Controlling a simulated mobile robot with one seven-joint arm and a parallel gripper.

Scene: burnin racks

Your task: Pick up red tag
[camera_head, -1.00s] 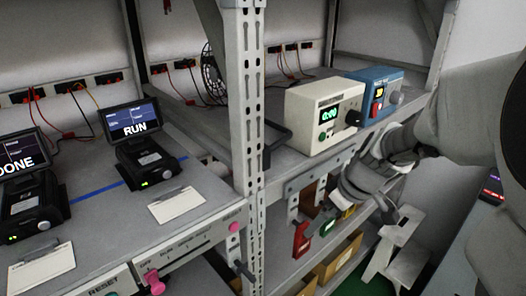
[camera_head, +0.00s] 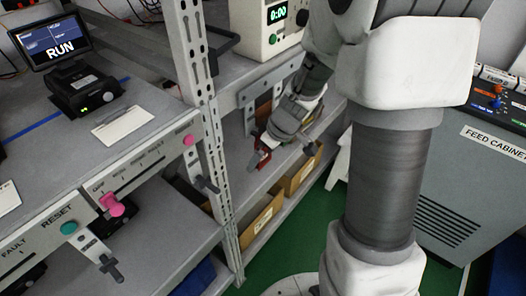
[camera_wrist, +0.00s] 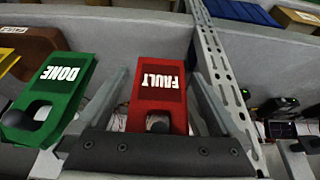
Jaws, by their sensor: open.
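The red tag (camera_wrist: 158,86) reads FAULT, upside down in the wrist view, and hangs between the two fingers of my gripper (camera_wrist: 157,82). The fingers are open on either side of it, with gaps visible. A bit of the red tag (camera_head: 259,160) shows in the head view below the hanging board, beside my gripper (camera_head: 272,148). My wrist hides much of that spot. A green tag (camera_wrist: 58,92) marked DONE hangs to the left of the red one in the wrist view, outside the fingers.
A grey rack upright (camera_head: 197,75) stands left of my arm. Cardboard bins (camera_head: 263,222) sit on the lower shelf. An upper shelf with a cream timer box (camera_head: 268,30) is above. A yellow tag (camera_wrist: 8,62) is at the wrist view's left edge. A feed cabinet (camera_head: 455,185) stands at right.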

